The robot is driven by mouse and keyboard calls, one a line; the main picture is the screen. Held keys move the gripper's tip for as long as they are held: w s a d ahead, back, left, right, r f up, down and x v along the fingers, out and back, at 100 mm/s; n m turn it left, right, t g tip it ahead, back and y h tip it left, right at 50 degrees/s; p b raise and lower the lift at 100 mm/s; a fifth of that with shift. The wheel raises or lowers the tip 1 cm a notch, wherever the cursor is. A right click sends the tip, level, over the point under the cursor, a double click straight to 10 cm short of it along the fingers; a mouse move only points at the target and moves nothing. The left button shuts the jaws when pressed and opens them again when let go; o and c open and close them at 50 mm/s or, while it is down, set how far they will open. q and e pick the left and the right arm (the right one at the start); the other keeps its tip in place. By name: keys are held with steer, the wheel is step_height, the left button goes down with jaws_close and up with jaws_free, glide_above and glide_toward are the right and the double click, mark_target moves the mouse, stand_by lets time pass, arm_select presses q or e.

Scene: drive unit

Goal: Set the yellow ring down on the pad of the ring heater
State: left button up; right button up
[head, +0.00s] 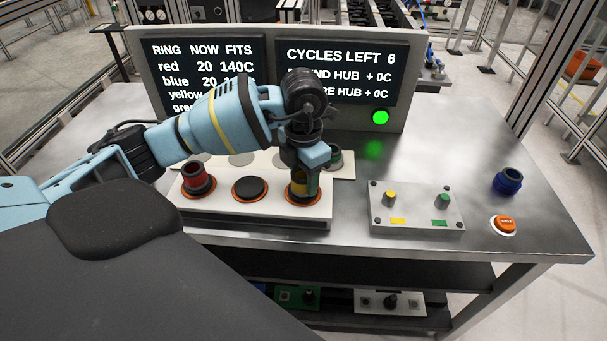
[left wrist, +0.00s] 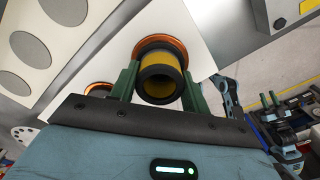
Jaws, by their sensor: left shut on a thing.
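My left gripper (head: 303,180) points down over the right-hand pad of the ring heater (head: 303,199). It is shut on the yellow ring (left wrist: 160,82), which sits between the two green fingers in the left wrist view and has a dark rim. The ring is upright and above the orange-edged pad (left wrist: 167,46), low and close to it. I cannot tell whether it touches. The fingers hide part of the ring in the head view. A small dark shape with green tips (left wrist: 270,103) at the right of the left wrist view may be my right gripper; its opening is unclear.
A red ring (head: 198,179) stands on the left pad; the middle pad (head: 250,189) is bare. A green ring (head: 335,157) stands behind the heater. A control box (head: 416,207), a blue ring (head: 508,181) and an orange button (head: 503,224) are to the right. The display (head: 340,72) stands behind.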

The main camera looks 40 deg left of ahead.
arm_select(q)
steer(key=o, duration=1.2)
arm_select(e)
steer(key=shift+w+r, duration=0.15)
steer(key=shift+w, duration=0.3)
arm_select(q)
steer(key=shift+r, duration=3.9)
arm_select(e)
steer(key=shift+s, duration=0.45)
